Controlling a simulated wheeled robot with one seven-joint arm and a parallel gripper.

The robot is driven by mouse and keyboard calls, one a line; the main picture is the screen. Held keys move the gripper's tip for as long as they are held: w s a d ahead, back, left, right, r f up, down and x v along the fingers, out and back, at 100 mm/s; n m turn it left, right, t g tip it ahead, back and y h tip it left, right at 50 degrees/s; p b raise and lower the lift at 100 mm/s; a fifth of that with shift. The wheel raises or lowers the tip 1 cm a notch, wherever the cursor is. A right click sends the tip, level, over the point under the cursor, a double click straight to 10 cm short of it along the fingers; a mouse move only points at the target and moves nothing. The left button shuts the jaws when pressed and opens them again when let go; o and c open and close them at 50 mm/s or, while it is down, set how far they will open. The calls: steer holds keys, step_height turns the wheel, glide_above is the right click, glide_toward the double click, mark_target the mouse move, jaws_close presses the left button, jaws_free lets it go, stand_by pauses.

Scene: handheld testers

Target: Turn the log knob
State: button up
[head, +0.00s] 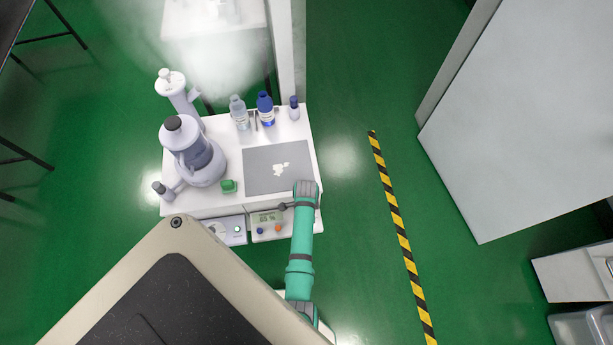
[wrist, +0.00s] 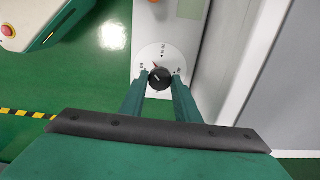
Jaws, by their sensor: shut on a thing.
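A black round knob (wrist: 160,78) sits on a white dial face with small dark markings in the wrist view. A small red mark shows at its upper left edge. In the head view my green arm reaches to the right front of the white table (head: 205,203). The gripped knob cannot be made out there. A tester with a display (head: 266,218) and blue and orange knobs is just left of my arm.
A second tester (head: 232,230) stands left of the display one. A grey mat (head: 262,180) with pale pieces, bottles (head: 265,108), a large grey-white vessel (head: 195,150) and a green block (head: 229,186) are on the table. Green floor is clear to the right, crossed by striped tape (head: 395,220).

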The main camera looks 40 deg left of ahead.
steer(key=m, duration=0.4)
steer(key=shift+s+m, duration=0.2)
steer(key=shift+m, duration=2)
steer(key=o, duration=1)
steer(key=shift+o, duration=0.2)
steer(key=shift+w, duration=0.1)
step_height(320, 180, up, 11)
steer(key=shift+f, duration=0.15)
